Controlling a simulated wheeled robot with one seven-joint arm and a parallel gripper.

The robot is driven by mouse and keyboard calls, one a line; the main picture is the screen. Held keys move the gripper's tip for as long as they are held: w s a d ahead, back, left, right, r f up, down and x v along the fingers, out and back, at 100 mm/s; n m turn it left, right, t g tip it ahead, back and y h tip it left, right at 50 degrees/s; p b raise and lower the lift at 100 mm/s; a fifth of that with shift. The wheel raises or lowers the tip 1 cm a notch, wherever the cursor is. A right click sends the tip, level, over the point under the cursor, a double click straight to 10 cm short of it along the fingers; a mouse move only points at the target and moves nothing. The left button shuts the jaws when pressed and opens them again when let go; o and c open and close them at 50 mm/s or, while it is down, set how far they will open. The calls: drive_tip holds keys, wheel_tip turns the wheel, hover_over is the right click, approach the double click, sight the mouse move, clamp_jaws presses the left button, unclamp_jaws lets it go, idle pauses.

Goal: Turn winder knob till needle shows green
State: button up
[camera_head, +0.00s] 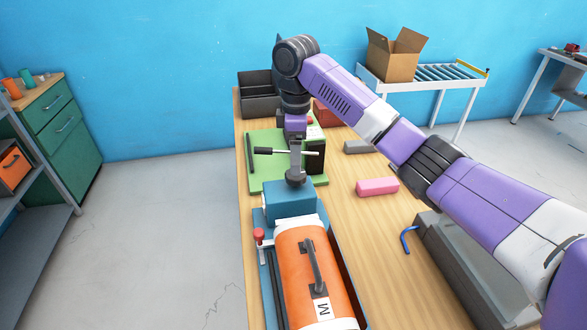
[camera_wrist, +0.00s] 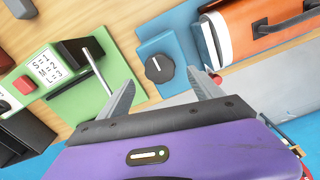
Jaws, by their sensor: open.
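The winder knob (camera_wrist: 159,69) is a round black knob with a white pointer mark, on a blue box (camera_wrist: 170,46). The blue box also shows in the head view (camera_head: 290,205), at the end of an orange roll. In the wrist view my gripper (camera_wrist: 160,78) is open, with its grey fingers spread to either side of the knob in the picture. I cannot tell whether they touch it. In the head view my gripper (camera_head: 295,160) points down just behind the blue box. No gauge needle or green zone can be made out in either view.
A green unit (camera_head: 258,174) with a white lever (camera_head: 275,151) stands behind the blue box; its label (camera_wrist: 44,66) reads S=1, M=2, L=3. The orange roll (camera_head: 305,265) with handle and M label lies in front. A pink block (camera_head: 377,186) lies right on the table.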

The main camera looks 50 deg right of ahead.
sight(296, 179)
drive_tip(key=shift+f, duration=2.75)
drive_tip(key=c, duration=1.4)
drive_tip(key=shift+o, duration=0.2)
drive_tip(key=shift+r, duration=0.1)
drive_tip(key=shift+m+p, duration=0.4)
drive_tip(key=shift+p, duration=0.2)
drive_tip(key=m+p, duration=0.2)
drive_tip(key=shift+a+r+p, duration=0.15)
drive_tip(key=shift+r+p, duration=0.05)
drive_tip(key=shift+p, duration=0.15)
drive_tip(key=m+p, duration=0.4)
drive_tip(key=p, duration=0.1)
drive_tip(key=shift+m, duration=0.3)
drive_tip(key=m+p, duration=0.2)
drive_tip(key=m, duration=0.1)
drive_tip(key=shift+f, duration=0.15)
drive_tip(key=shift+m, duration=2.1)
